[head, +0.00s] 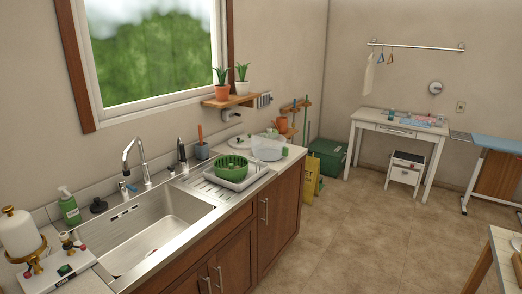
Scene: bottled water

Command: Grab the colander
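A green colander (232,167) sits in a white dish rack (247,179) on the counter, to the right of the sink. It looks upright, and some small items seem to show inside it, too small to tell what they are. Neither of my grippers shows in the head view.
The steel sink (150,225) lies left of the rack, with a tall faucet (137,160) behind it. A clear bowl (267,148) stands behind the colander. A green soap bottle (68,205) stands at the left. The tiled floor (370,230) right of the cabinets is open.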

